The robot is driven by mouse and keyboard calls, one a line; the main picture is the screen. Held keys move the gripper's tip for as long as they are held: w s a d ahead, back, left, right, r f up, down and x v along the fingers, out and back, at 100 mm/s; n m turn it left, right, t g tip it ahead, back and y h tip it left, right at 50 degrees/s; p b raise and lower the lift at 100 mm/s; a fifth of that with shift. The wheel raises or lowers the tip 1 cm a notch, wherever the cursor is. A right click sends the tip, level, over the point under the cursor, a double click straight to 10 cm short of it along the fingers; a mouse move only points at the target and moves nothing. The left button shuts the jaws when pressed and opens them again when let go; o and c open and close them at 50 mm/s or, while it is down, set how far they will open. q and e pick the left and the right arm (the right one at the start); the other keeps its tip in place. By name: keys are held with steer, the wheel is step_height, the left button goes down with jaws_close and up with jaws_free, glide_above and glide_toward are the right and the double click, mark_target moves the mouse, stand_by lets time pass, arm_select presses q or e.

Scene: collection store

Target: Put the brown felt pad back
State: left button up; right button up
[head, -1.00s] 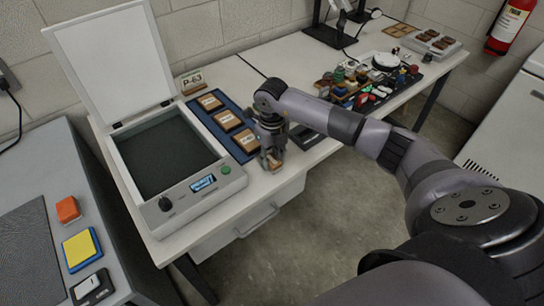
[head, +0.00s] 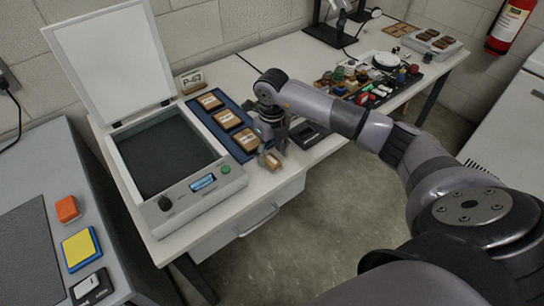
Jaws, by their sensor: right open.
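My right gripper (head: 270,146) is open above the front part of the white table, just right of a blue tray (head: 203,122). A small brown block (head: 273,161) with a pale face shows right below its fingertips, near the table's front edge. I cannot tell whether the fingers touch it. Three brown pieces with pale labels lie in a row in the blue tray: the far one (head: 210,102), the middle one (head: 228,119) and the near one (head: 246,140). I cannot tell for sure which brown piece is the felt pad. My left gripper is not in view.
A light box device (head: 202,206) with its lid (head: 108,58) raised stands left of the tray. A dark flat item (head: 308,135) lies right of the gripper. Small coloured items (head: 358,82) crowd the table further right. A grey tray (head: 412,42) with brown pieces is at the back.

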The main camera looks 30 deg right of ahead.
mark_target(271, 160)
step_height(271, 160, up, 10)
steer(key=b, duration=0.1)
steer(key=shift+a, duration=0.15)
stand_by(0.5)
